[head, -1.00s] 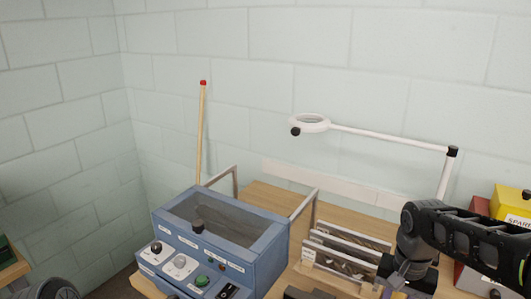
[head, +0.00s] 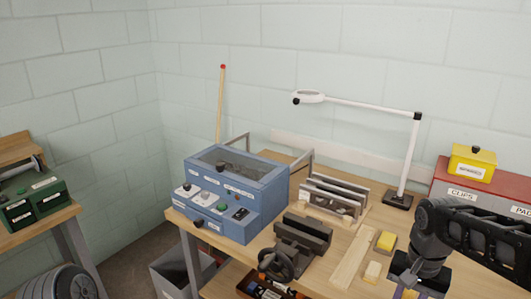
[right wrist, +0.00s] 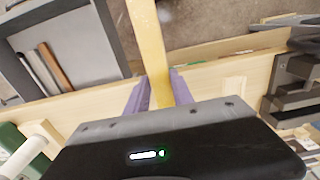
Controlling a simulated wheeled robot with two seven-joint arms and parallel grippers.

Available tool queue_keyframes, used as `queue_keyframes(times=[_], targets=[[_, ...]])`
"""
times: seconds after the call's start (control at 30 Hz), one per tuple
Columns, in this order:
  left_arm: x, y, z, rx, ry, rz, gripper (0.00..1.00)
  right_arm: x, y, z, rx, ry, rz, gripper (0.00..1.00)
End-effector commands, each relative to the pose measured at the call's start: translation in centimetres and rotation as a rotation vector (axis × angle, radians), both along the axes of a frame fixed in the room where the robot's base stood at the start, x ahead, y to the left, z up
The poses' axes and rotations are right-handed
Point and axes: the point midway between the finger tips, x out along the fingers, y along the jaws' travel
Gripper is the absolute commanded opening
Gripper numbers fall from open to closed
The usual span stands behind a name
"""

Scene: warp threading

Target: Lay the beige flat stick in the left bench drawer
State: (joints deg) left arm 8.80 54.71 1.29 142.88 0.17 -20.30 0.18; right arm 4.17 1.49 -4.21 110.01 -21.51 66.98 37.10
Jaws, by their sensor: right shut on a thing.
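The beige flat stick (right wrist: 150,45) is clamped between the purple fingers of my right gripper (right wrist: 158,88) in the right wrist view. It extends away past the bench's front edge, and its gripped end is hidden behind the gripper body. In the head view my right gripper (head: 422,276) is low at the right, above the bench; I cannot clearly make out the stick there. An open drawer (head: 245,287) with tools shows below the vise, at the bottom of the head view. Another open grey drawer (right wrist: 117,40) holding several sticks is at upper left in the wrist view. My left gripper is out of view.
On the bench (head: 325,274) stand a blue machine (head: 245,222), a dark vise (head: 300,240), a slotted rack (head: 335,197), a magnifier lamp (head: 400,160) and a yellow block (head: 386,241). A grey bin (head: 172,280) is below left. A red box (head: 440,185) is at the right.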

Motion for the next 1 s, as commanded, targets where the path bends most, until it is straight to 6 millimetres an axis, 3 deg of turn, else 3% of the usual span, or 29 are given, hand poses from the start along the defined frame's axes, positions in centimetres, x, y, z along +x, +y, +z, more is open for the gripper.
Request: queue_keyframes(times=[0.17, 0.47, 0.67, 0.8, 1.0], targets=[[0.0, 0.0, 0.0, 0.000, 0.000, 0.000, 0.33, 0.4, -0.1, 0.1, 0.000, 0.000, 0.058, 0.00], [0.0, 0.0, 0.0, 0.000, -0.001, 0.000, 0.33, 4.3, 1.2, -0.1, 0.001, 0.002, 0.261, 0.00], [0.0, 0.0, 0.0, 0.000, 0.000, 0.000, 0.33, 7.8, 4.6, -1.9, 0.001, 0.003, 0.440, 0.00], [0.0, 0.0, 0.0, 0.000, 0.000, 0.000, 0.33, 9.7, 8.1, -3.9, 0.000, 0.004, 0.558, 0.00], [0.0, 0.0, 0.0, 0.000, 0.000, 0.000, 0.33, 10.3, 11.9, -6.4, -0.001, 0.001, 0.640, 0.00]])
